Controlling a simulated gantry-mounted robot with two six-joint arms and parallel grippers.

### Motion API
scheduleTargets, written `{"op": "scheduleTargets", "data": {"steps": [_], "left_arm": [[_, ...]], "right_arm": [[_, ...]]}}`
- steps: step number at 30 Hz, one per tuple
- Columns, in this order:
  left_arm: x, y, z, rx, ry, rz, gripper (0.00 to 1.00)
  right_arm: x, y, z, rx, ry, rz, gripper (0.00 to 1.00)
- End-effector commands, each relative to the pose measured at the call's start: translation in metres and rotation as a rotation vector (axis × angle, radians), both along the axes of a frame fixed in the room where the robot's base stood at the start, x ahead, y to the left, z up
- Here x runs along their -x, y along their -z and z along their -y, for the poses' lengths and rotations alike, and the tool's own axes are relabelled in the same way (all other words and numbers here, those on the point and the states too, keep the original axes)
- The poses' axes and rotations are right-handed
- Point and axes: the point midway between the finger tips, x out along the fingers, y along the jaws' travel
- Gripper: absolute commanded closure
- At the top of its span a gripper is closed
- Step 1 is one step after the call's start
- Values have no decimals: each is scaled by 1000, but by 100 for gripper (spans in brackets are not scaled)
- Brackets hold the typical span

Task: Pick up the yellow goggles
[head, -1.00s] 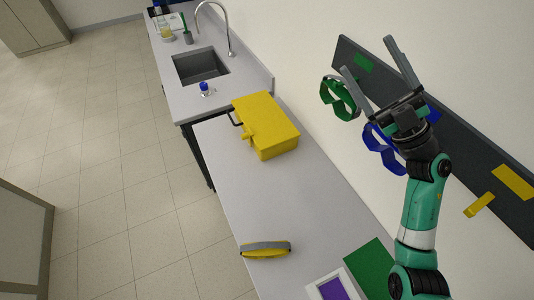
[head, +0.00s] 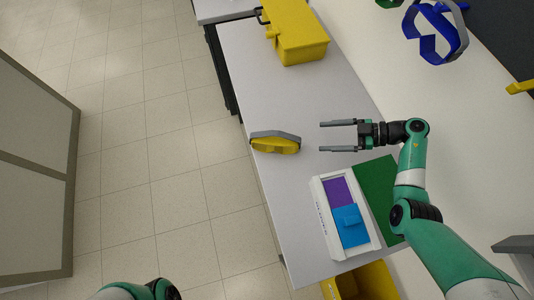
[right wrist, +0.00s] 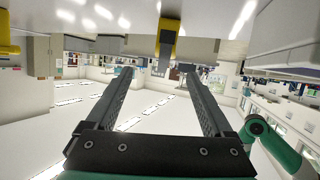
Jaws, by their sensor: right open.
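The yellow goggles (head: 275,145), with a grey strap, lie on the light grey bench near its left edge. My right gripper (head: 321,136) is open and empty, just right of the goggles in the head view. Its two fingers point left at them, with a small gap between fingertips and goggles. In the right wrist view, a yellow and grey thing that looks like the goggles (right wrist: 167,38) shows beyond and between the open fingers (right wrist: 157,73). Part of my left arm shows at the bottom of the head view; its gripper is out of frame.
A yellow box (head: 298,35) stands farther back on the bench (head: 290,95). A white tray (head: 322,215) with purple and blue parts and a green mat (head: 378,190) lie nearer. Blue goggles (head: 435,35) hang on the wall. A yellow bin (head: 370,282) is below the front edge.

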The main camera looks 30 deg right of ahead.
Motion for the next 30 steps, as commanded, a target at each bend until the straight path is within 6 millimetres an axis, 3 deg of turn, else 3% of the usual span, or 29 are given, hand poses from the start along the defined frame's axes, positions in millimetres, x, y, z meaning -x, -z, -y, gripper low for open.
{"op": "scheduleTargets", "data": {"steps": [1, 6, 15, 23, 30], "left_arm": [[0, 4, 0, 0, 0, 0, 15], [0, 3, 0, 0, 0, 0, 15], [0, 15, 0, 0, 0, 0, 15], [0, 17, 0, 0, 0, 0, 15], [0, 33, 0, 0, 0, 0, 15]], "right_arm": [[7, 11, 0, -12, -6, -38, 14], [10, 14, -3, -18, -13, -61, 14], [-18, 35, -42, -16, -16, -57, 14], [-26, 39, -51, -16, -12, -55, 14], [-47, 56, -80, -16, -16, -55, 14]]}}
